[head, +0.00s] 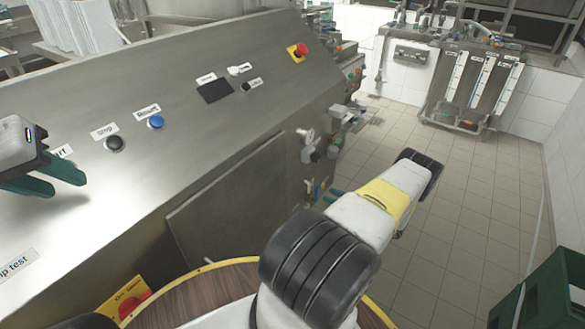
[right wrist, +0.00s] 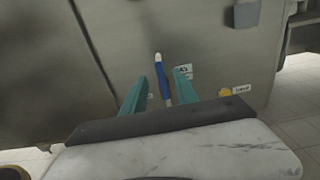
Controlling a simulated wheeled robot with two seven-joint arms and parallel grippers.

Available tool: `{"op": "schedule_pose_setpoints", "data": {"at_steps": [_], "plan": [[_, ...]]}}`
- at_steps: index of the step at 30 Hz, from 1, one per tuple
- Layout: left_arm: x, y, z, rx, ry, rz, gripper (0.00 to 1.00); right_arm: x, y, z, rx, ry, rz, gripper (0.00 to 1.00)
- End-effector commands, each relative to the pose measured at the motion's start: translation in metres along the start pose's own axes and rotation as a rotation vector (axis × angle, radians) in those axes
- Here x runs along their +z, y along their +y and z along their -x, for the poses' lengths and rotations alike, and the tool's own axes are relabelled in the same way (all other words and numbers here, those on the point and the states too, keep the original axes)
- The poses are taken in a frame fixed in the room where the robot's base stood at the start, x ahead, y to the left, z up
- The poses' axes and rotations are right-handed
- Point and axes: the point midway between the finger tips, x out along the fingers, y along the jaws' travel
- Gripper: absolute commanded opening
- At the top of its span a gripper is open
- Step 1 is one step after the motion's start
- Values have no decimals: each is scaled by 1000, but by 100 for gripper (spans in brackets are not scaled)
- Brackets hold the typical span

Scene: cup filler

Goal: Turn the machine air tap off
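A blue lever with a white tip (right wrist: 161,78) stands upright on the machine's steel side in the right wrist view. It appears to be the air tap; a small label beside it is only partly legible. My right gripper (right wrist: 162,82) is open, its green fingers on either side of the lever, with visible gaps. I cannot tell if the lever is within the fingers' depth. In the head view my right gripper (head: 335,193) is beside the machine's side, low down. My left gripper (head: 66,181) is open and empty over the front panel at the left.
The steel machine (head: 225,125) fills the left, with a blue button (head: 155,122), a black button (head: 114,144) and a red emergency stop (head: 298,51). A yellow part (right wrist: 225,92) is right of the lever. A green crate (head: 550,290) stands lower right. Tiled floor is clear.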

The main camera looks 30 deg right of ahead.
Motion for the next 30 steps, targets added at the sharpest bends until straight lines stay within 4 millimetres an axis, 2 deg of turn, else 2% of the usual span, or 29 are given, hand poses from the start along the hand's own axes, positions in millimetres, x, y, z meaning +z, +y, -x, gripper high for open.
{"op": "schedule_pose_setpoints", "data": {"at_steps": [12,18,25,26,30], "plan": [[0,0,0,0,0,0,36,1,1,-62,6,0,2,35],[0,0,0,0,0,0,36,0,1,-75,4,2,2,35],[0,0,0,0,0,0,36,0,1,-76,4,1,2,35],[0,0,0,0,0,0,36,0,1,-75,3,1,2,32],[0,0,0,0,0,0,36,1,1,-75,3,1,2,4]]}}
